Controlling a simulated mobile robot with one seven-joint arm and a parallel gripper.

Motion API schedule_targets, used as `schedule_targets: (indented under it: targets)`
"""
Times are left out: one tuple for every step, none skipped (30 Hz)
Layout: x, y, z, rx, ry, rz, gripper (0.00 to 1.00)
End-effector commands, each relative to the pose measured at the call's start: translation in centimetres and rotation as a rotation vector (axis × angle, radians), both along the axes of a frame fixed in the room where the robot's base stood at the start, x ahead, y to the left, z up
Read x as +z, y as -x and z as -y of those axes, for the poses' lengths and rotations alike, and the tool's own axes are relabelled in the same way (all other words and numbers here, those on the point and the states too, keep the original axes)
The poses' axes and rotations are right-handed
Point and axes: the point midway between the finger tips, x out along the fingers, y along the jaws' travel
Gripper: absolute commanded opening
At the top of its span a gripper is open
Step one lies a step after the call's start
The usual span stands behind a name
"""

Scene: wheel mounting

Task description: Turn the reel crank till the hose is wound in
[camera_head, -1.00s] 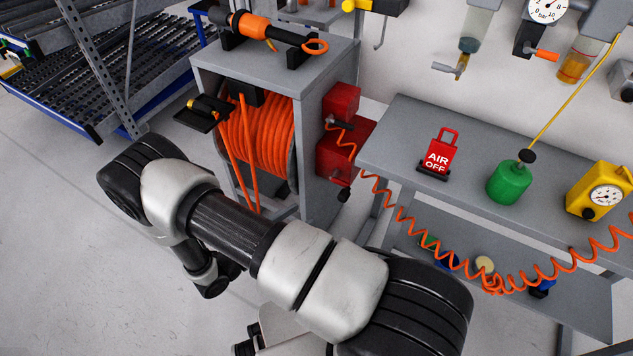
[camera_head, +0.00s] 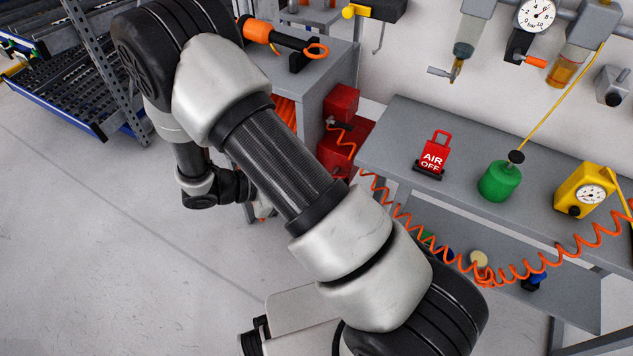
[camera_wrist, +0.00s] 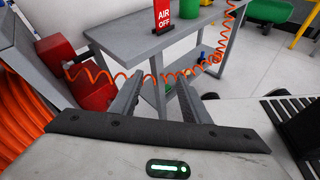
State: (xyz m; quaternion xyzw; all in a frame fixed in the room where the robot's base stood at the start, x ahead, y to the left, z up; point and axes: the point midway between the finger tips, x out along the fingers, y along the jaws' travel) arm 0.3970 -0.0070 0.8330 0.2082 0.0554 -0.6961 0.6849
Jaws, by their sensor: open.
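The orange hose (camera_head: 286,112) on the reel shows as a strip inside its grey cabinet (camera_head: 312,105) in the head view, mostly hidden behind my arm. In the wrist view, thick turns of the orange hose (camera_wrist: 22,115) fill the left edge, beside a grey cabinet panel (camera_wrist: 38,62). I cannot make out the crank in either present view. My gripper (camera_wrist: 158,92) is open, with its two fingers apart and nothing between them. It points towards the workbench, with the hose to its left. In the head view my arm hides most of the wrist end.
Red boxes (camera_head: 340,104) sit at the cabinet's right side, and a coiled orange air line (camera_head: 400,212) runs from there across the bench front. The grey workbench (camera_head: 400,125) holds a red AIR OFF tag (camera_head: 434,156) and a green container (camera_head: 499,181). Floor at left is clear.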

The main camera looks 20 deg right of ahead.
Motion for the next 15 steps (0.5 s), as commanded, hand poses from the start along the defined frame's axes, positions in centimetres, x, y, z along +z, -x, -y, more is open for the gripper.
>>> schedule_targets:
  targets:
    - [0.14, 0.01, 0.02, -0.003, -0.003, 0.002, 0.42]
    - [0.17, 0.02, 0.03, -0.004, -0.004, 0.002, 0.42]
    - [0.18, 0.03, 0.04, -0.005, -0.004, 0.003, 0.42]
    - [0.17, 0.04, 0.05, -0.006, -0.004, 0.003, 0.42]
    - [0.16, 0.04, 0.04, -0.006, -0.004, 0.003, 0.42]
    - [0.15, 0.03, 0.04, -0.004, -0.004, 0.002, 0.42]
    - [0.15, 0.03, 0.04, -0.004, -0.004, 0.002, 0.42]
    - [0.15, 0.03, 0.05, -0.004, -0.004, 0.002, 0.42]
    - [0.14, 0.03, 0.05, -0.004, -0.004, 0.002, 0.39]
    - [0.13, 0.02, 0.06, -0.005, -0.005, 0.0, 0.34]
    - [0.1, 0.02, 0.13, -0.007, -0.009, -0.006, 0.29]
    - [-0.01, -0.02, 0.29, -0.012, -0.02, -0.024, 0.22]
    - [-0.17, -0.04, 0.44, -0.017, -0.035, -0.048, 0.17]
    - [-0.42, -0.07, 0.63, -0.022, -0.056, -0.081, 0.12]
    - [-0.81, -0.18, 0.99, -0.03, -0.095, -0.138, 0.05]
